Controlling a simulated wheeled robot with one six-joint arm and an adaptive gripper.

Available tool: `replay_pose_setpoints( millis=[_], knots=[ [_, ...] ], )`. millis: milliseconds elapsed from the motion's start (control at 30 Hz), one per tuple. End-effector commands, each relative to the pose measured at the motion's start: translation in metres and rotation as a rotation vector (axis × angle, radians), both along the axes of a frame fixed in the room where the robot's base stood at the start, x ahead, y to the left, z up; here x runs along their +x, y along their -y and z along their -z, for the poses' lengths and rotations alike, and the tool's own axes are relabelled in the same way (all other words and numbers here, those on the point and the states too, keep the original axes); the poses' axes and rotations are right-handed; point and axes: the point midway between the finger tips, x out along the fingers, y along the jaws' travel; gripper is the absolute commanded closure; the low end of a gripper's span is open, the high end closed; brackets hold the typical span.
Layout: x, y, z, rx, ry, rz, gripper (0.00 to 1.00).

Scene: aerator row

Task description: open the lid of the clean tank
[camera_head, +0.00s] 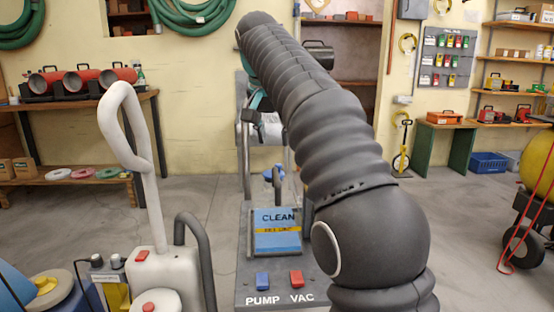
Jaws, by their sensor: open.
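The clean tank (277,246) is at the centre, on a grey machine behind and partly left of my arm. Its lid is a blue panel marked CLEAN (278,217), with a yellow band across its lower part. The lid looks shut. My arm, in a dark ribbed sleeve, rises from the lower right to the upper centre and covers what lies right of the tank. I cannot make out my gripper; the arm seems to hide it. No contact with the lid shows.
A blue switch (262,281) marked PUMP and a red switch (296,278) marked VAC sit in front of the tank. A white machine with a looped handle (147,185) stands at left. A yellow tank on wheels (538,165) is at far right. Floor between is clear.

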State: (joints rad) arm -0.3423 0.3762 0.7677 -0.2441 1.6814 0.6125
Motion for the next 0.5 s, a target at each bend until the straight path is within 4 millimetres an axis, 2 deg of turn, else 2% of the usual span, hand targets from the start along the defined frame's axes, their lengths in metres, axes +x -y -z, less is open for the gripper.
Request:
replay_pose_setpoints(
  millis=[300,500],
  knots=[
    [0.018,0.007,0.049,-0.001,-0.003,0.001,0.55],
    [0.026,0.009,0.067,0.0,-0.002,0.001,0.55]
  ],
)
